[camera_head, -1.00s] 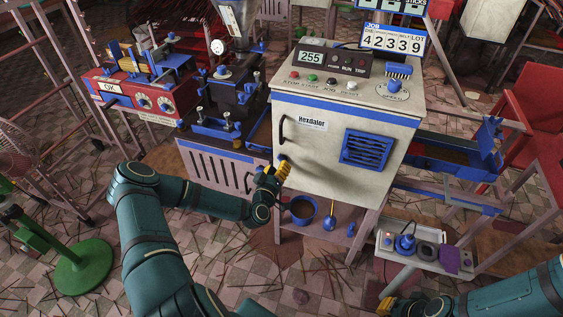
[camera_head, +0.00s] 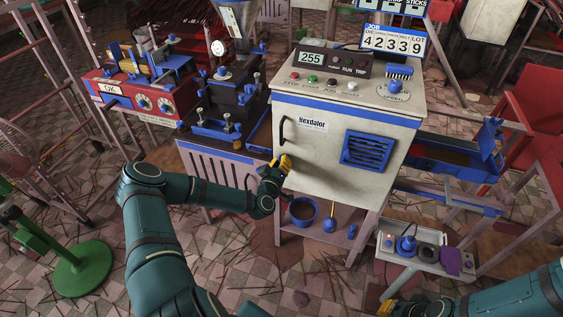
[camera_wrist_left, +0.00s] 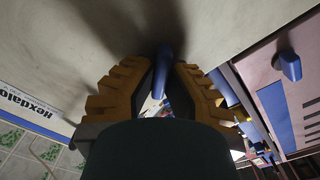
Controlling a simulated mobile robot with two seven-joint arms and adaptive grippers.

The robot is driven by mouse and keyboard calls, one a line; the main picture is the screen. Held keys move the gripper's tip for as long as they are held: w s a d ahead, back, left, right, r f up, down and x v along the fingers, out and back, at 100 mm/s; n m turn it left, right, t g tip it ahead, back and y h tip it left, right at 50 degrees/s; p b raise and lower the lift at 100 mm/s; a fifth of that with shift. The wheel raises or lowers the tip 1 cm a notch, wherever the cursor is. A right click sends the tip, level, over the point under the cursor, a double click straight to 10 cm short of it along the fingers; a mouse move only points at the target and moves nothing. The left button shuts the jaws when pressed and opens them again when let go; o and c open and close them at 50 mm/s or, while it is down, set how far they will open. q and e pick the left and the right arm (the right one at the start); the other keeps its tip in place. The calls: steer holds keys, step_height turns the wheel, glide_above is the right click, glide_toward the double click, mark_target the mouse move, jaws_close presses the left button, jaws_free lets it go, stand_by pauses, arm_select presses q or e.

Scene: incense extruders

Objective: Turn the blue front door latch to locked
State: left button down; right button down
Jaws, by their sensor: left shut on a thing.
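The cream machine cabinet's front door (camera_head: 318,163) is closed, with a dark handle (camera_head: 283,128) at its upper left. My left gripper (camera_head: 284,163) is at the door's lower left edge. In the left wrist view the blue latch (camera_wrist_left: 163,62) stands between the two yellow fingers of this gripper (camera_wrist_left: 164,84), which are shut on it. The latch looks like a narrow blue bar, slightly tilted in that view. In the head view the gripper hides it. My right gripper (camera_head: 386,307) shows only partly at the bottom edge, far from the door; its fingers are not clear.
A blue vent grille (camera_head: 367,149) is on the door's right half. Below the cabinet, a shelf holds a blue pot (camera_head: 303,210). A small tray (camera_head: 388,246) with parts stands at the lower right. A green round stand base (camera_head: 82,268) is at the lower left.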

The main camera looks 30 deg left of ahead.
arm_select(q)
steer(key=shift+r+m, duration=0.1)
steer(key=shift+m, duration=0.2)
steer(key=shift+w+m, duration=0.1)
steer(key=shift+m, duration=0.8)
steer(key=m, duration=0.2)
steer(key=shift+d+r+m, duration=0.1)
steer(key=shift+d+m, duration=0.05)
steer(key=shift+m, duration=0.15)
steer(key=m, duration=0.2)
steer(key=shift+m, duration=0.4)
steer(key=shift+m+b, duration=0.55)
steer(key=shift+m, duration=1.35)
steer(key=c, duration=1)
jaws_free()
